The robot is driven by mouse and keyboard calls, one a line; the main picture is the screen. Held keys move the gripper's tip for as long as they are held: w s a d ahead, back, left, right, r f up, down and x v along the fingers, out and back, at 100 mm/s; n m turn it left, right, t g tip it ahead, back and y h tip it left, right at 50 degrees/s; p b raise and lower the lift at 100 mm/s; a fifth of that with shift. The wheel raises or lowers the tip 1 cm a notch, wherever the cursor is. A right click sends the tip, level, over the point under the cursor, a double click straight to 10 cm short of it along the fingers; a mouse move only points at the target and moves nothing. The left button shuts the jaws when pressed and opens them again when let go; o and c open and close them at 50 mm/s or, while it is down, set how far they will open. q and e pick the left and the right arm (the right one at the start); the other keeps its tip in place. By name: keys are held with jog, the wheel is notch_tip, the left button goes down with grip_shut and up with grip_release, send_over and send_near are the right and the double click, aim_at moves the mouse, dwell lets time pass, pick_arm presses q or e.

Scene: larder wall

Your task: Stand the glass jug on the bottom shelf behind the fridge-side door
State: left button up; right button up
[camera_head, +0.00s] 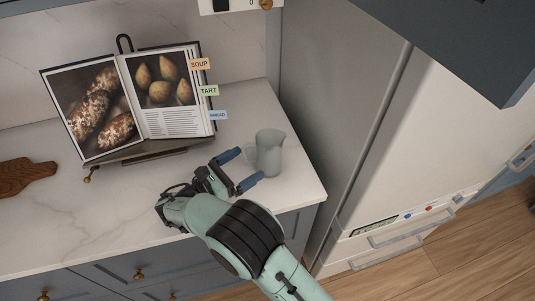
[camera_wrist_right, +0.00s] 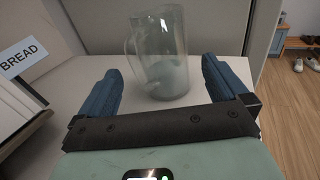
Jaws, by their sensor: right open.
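The glass jug (camera_head: 270,153) is clear and stands upright on the pale worktop, near its right end beside the fridge. In the right wrist view the jug (camera_wrist_right: 163,60) is ahead of my fingers, with its handle on the left. My right gripper (camera_head: 241,170) is open, its two blue fingers pointing at the jug, with nothing between them. In the wrist view the open fingers (camera_wrist_right: 165,95) lie either side of the jug's lower part, with the jug apparently just beyond the tips. My left gripper does not show. No open shelf behind a door is in view.
An open cookbook (camera_head: 140,95) with coloured tabs stands on a stand left of the jug. A wooden board (camera_head: 26,176) lies at the far left. The tall fridge (camera_head: 350,90) rises just right of the worktop. Blue-grey drawers (camera_head: 130,272) are below. The worktop around the jug is clear.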

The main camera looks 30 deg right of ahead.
aim_at(258, 157)
jog(key=shift+w+d, duration=0.2)
jog(key=shift+d, duration=1.4)
jog(key=shift+w+d, duration=0.15)
jog(key=shift+d, duration=1.4)
jog(key=c, duration=1.4)
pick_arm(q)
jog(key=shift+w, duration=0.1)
pick_arm(e)
jog(key=shift+r, duration=0.15)
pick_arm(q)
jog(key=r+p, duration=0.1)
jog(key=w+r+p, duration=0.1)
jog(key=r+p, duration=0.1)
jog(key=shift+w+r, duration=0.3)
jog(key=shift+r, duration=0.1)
pick_arm(e)
notch_tip(258, 157, up, 20)
jog(key=shift+f, duration=0.2)
